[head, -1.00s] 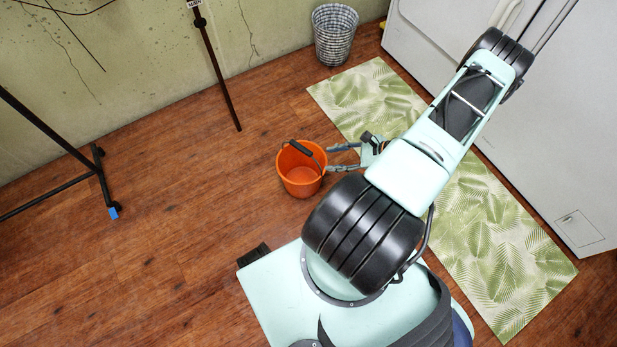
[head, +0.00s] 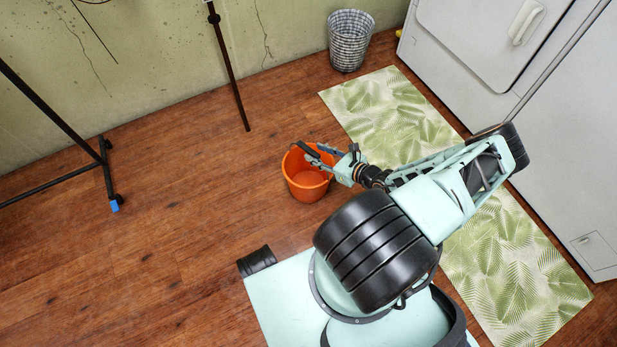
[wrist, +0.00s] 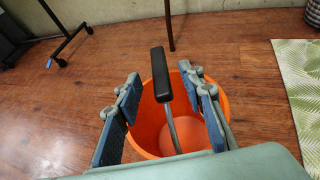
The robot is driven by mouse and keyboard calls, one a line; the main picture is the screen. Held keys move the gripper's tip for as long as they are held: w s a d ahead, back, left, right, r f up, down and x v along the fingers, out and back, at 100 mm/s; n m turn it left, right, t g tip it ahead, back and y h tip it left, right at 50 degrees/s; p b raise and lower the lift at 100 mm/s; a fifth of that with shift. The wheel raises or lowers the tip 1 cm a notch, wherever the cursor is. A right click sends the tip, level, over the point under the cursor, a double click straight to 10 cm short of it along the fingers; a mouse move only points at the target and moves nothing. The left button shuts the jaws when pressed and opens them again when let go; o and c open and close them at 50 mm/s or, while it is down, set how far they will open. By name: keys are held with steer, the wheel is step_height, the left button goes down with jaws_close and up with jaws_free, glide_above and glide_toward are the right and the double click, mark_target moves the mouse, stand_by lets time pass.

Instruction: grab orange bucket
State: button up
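The orange bucket (head: 306,186) stands upright on the wooden floor, just in front of my gripper (head: 322,154). Its inside looks empty. In the wrist view the bucket (wrist: 148,137) lies beyond and below the fingers. Its handle has a black grip (wrist: 161,75) that sits raised in the gap between my two fingers. My gripper (wrist: 166,100) is open, with one blue-padded finger on each side of the grip. Space shows between each finger and the grip.
A green leaf-patterned mat (head: 388,112) lies right of the bucket, beside white appliances (head: 480,45). A checked basket (head: 350,40) stands by the wall. A black rack (head: 104,172) stands at left. Floor left of the bucket is clear.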

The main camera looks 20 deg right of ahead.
mark_target(312, 151)
steer(key=b+x, duration=0.2)
steer(key=x, duration=0.1)
steer(key=shift+w+a+f, duration=0.15)
steer(key=shift+w+f, duration=0.1)
steer(key=shift+f, duration=0.1)
steer(key=shift+w+a, duration=0.15)
steer(key=shift+w, duration=0.3)
steer(key=shift+c, duration=0.3)
jaws_close()
